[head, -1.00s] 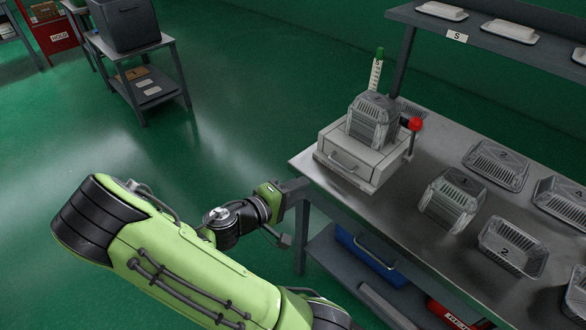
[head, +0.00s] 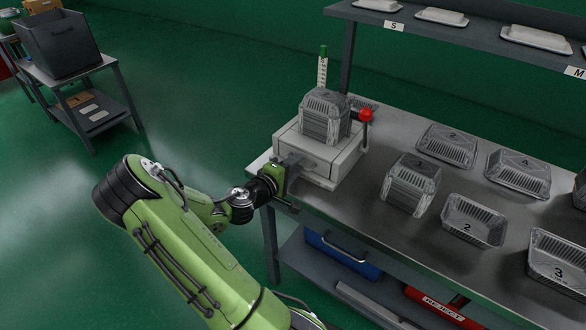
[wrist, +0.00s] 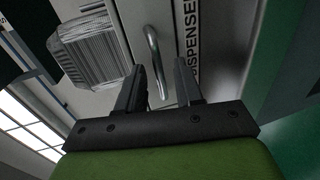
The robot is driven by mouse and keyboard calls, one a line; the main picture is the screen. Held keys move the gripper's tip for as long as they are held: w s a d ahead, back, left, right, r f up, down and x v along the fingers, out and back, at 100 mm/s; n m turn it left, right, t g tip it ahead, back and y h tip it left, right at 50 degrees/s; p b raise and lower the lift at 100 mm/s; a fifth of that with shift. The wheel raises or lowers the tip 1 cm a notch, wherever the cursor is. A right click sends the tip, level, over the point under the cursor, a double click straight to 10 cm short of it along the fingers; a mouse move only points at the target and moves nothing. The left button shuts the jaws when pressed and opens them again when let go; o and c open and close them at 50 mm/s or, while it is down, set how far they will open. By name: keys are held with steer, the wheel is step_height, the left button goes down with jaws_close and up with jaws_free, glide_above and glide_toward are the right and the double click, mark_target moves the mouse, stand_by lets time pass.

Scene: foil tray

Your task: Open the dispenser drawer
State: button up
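The dispenser (head: 345,160) is a pale box on the metal bench, with a stack of foil trays (head: 325,118) on top. Its drawer looks shut. My gripper (head: 298,163) is at the drawer front and covers the handle in the head view. In the wrist view, the bar handle (wrist: 153,50) runs down between the two fingers of my open gripper (wrist: 159,66). I cannot tell whether the fingers touch it. The label reading DISPENSER (wrist: 190,40) is right of the handle.
A red-knobbed lever (head: 366,116) stands at the dispenser's right side. Several foil trays (head: 474,228) lie on the bench (head: 350,205) to the right. A shelf (head: 440,32) runs above the back. Green floor is open to the left.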

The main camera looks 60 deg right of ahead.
steer(key=shift+c, duration=0.2)
jaws_close()
stand_by(1.2)
